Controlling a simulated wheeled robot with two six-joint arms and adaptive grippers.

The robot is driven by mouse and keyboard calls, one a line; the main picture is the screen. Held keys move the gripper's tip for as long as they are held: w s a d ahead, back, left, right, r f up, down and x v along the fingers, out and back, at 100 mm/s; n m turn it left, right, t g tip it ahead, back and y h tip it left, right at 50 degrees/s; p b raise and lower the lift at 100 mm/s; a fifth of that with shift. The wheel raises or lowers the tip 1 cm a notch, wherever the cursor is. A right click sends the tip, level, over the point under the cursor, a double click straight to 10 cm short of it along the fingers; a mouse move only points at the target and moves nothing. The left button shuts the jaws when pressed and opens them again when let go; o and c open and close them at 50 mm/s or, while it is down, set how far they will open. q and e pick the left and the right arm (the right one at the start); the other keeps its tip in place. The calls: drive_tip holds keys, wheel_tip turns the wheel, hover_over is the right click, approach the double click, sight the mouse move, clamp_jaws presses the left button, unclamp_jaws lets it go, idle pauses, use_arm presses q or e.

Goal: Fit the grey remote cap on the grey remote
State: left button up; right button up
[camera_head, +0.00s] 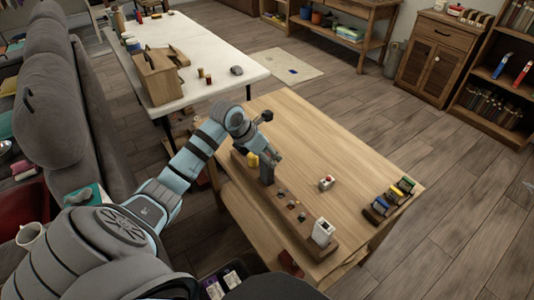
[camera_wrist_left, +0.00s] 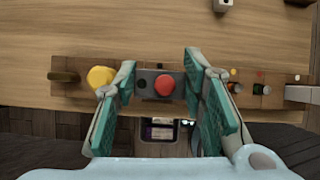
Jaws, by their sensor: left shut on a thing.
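The grey remote cap (camera_wrist_left: 146,84), a dark grey block with a red button, is between the teal fingers of my left gripper (camera_wrist_left: 160,78), which is shut on it. In the head view, my left gripper (camera_head: 268,158) is over the wooden strip (camera_head: 308,233) on the table. The grey remote (camera_head: 267,175) stands upright in the strip, directly below the gripper. The gripper hides the joint, so I cannot tell whether cap and remote touch. My right gripper is not in view.
A yellow piece (camera_head: 252,160) stands close to the left of the grey remote. A white device (camera_head: 323,231) stands at the strip's near end. A small white block with a red top (camera_head: 326,183) and a dark rack (camera_head: 390,200) sit on the table. The table's middle is bare.

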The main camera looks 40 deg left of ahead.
use_arm(q)
drive_tip(key=shift+f, duration=0.15)
drive_tip(key=o, duration=1)
